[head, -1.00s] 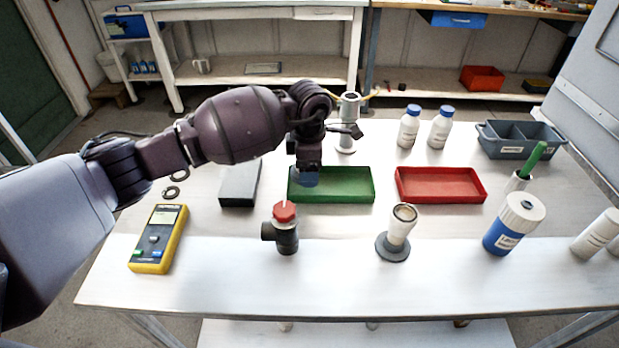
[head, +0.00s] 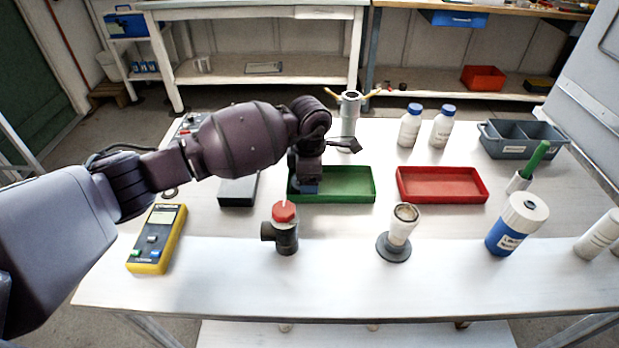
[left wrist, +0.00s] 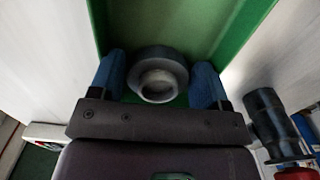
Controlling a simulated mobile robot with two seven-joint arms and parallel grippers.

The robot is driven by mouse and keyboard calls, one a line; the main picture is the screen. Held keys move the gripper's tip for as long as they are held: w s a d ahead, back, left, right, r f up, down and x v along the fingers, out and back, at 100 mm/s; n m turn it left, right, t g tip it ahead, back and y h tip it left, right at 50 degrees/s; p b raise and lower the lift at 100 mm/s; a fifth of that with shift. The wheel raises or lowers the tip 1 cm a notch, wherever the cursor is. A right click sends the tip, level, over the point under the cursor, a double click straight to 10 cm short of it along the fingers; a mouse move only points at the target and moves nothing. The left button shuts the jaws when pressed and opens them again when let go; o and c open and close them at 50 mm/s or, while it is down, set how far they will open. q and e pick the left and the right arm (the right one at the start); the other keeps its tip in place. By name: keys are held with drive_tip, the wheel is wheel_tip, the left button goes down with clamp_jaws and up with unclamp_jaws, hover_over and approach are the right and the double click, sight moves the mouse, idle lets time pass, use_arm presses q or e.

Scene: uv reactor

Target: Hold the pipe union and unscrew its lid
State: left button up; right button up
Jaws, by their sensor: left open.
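A black pipe fitting (head: 286,238) with a side branch and a red lid (head: 284,211) stands upright on the table. It also shows at the right of the left wrist view (left wrist: 268,118). I cannot tell whether it is the pipe union. My left gripper (head: 304,188) is open, low at the left part of the green tray (head: 350,197). In the left wrist view, a dark grey round part (left wrist: 158,70) with a paler centre lies between its blue fingers (left wrist: 160,85); I cannot tell whether they touch it. The head view hides this part. My right gripper is not in view.
A red tray (head: 440,200) lies to the right. A white cup-like piece on a grey base (head: 398,235), a blue-white jar (head: 516,225), a yellow meter (head: 157,240) and a grey block (head: 238,192) stand around. The table's front strip is clear.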

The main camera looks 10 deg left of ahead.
use_arm(q)
wheel_tip(320, 180, up, 12)
drive_tip(key=p, duration=0.1)
drive_tip(key=shift+r, duration=0.15)
idle(0.3)
idle(0.4)
idle(0.7)
